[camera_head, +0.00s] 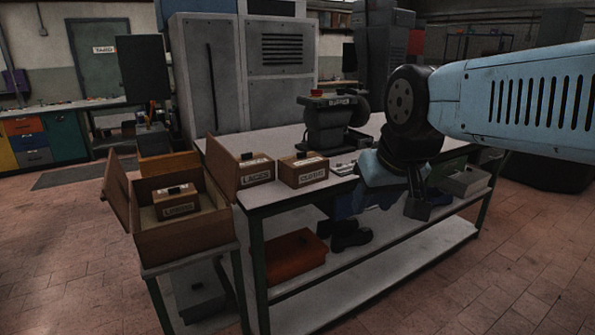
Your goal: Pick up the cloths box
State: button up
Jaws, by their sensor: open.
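The cloths box (303,170) is a small brown wooden box with a pale label, hard to read, and a dark knob on top. It stands upright on the workbench top near the front edge, right of the box labelled LACES. My gripper (418,207) is dark and hangs at the end of my light blue arm, to the right of the cloths box and clearly apart from it, by the bench's front edge. It is open and holds nothing that I can see. Its fingers are small and dark here.
The laces box (256,171) stands close left of the cloths box, by a brown panel. An open wooden crate (180,242) on a low stand holds another labelled box (175,203). A dark machine (333,125) stands behind. The lower shelf (370,275) carries a red box (296,256) and dark shoes.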

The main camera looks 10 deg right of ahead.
aim_at(303, 169)
jog(key=z, duration=0.05)
jog(key=i, duration=1)
jog(key=u, duration=0.05)
